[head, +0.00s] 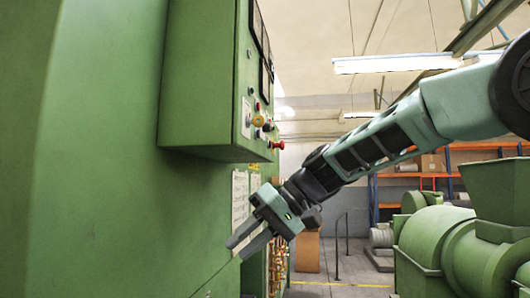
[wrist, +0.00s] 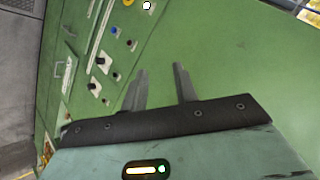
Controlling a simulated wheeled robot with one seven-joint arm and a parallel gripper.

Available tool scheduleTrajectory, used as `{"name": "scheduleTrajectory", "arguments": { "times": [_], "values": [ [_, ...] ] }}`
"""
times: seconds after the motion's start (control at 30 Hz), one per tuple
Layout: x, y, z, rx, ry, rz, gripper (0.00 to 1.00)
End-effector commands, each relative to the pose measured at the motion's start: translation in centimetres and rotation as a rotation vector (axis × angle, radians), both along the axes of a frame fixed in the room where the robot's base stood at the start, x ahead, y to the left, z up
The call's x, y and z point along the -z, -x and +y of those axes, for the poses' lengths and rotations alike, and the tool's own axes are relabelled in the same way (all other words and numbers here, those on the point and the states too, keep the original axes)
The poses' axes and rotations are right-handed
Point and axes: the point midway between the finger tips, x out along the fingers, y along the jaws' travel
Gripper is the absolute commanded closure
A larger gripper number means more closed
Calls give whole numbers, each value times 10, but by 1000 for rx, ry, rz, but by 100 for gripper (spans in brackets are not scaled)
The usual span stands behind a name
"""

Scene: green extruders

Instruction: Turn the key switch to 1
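A green control box (head: 212,90) sticks out from the large green machine on the left in the head view. Its panel bears small knobs and buttons, including a yellow-red one (head: 258,120) and a red one (head: 277,145). I cannot tell which is the key switch. My gripper (head: 238,249) is below the box, its fingers pointing down-left towards the machine's green side. In the wrist view, the two fingers of my gripper (wrist: 161,69) stand apart with nothing between them. A panel with black switches (wrist: 98,60) and a blue button (wrist: 113,31) lies left of them.
Paper sheets (head: 240,197) hang on the machine below the box. A green machine (head: 440,240) stands at the right, with orange shelving (head: 400,185) behind. A yellow line (head: 335,284) crosses the open floor between.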

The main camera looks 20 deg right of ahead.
Motion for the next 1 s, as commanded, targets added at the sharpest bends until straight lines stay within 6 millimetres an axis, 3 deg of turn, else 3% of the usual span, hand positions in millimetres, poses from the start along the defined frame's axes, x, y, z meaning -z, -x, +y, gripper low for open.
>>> {"name": "scheduleTrajectory", "arguments": {
  "times": [0.03, 0.1, 0.2, 0.3, 0.43, 0.53, 0.67, 0.83, 1.0],
  "values": [
    [-21, -26, -27, 28, -73, -84, 71],
    [-65, -48, -61, 38, -161, -215, 71],
    [-127, -61, -114, 32, -250, -436, 71],
    [-181, -53, -160, -3, -287, -664, 71],
    [-230, -27, -198, -69, -280, -908, 71],
    [-251, -10, -212, -113, -261, -1025, 71],
    [-264, 0, -216, -143, -249, -1090, 71],
    [-268, -7, -201, -149, -253, -1094, 71],
    [-269, -23, -171, -150, -255, -1092, 71]
  ]
}}
